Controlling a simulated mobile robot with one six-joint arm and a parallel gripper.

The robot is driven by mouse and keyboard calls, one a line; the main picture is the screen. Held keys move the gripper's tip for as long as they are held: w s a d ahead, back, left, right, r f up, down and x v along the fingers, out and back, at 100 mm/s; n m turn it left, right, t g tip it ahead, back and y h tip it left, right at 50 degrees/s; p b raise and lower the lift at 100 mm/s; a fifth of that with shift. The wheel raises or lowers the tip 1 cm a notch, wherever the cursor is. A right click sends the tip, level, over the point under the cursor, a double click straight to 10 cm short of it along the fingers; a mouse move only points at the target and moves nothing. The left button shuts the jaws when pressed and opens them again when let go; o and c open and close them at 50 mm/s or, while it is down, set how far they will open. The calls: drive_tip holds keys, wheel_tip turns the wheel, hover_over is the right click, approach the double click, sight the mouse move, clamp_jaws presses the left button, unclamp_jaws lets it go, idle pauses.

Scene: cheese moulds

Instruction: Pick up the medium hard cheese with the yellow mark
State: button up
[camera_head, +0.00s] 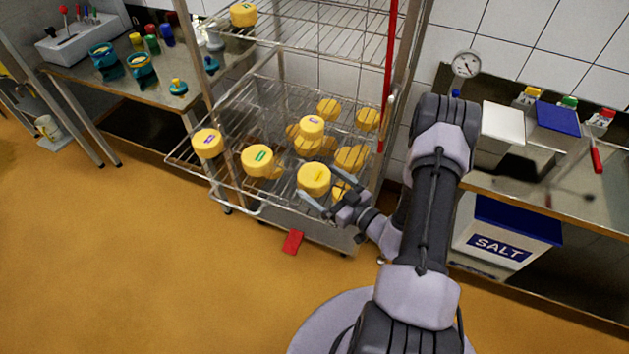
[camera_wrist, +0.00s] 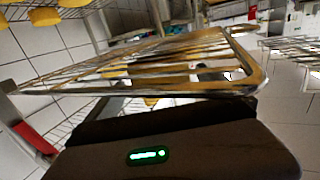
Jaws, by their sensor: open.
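The yellow cheese wheel with a yellow mark (camera_head: 314,178) sits at the front right of the pulled-out wire shelf (camera_head: 240,190) in the head view. My gripper (camera_head: 316,184) reaches in from the right, its fingers apart on the near and far sides of this wheel. I cannot tell whether either finger touches it. The wrist view shows a wire shelf (camera_wrist: 180,60) at a tilt and a dark body with a green light; I cannot make out the marked wheel there.
A green-marked wheel (camera_head: 257,160) and a purple-marked wheel (camera_head: 208,143) stand to the left. Another marked wheel (camera_head: 311,127) sits on others behind. Rack posts and an upper wire shelf (camera_head: 325,30) frame the space. A red thing (camera_head: 292,242) lies below the rack front.

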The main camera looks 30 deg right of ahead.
sight(314, 178)
drive_tip(key=x, duration=0.3)
drive_tip(key=shift+w+a+f, duration=0.1)
drive_tip(key=shift+w, duration=0.15)
drive_tip(key=shift+c, duration=0.2)
drive_tip(key=c, duration=1.2)
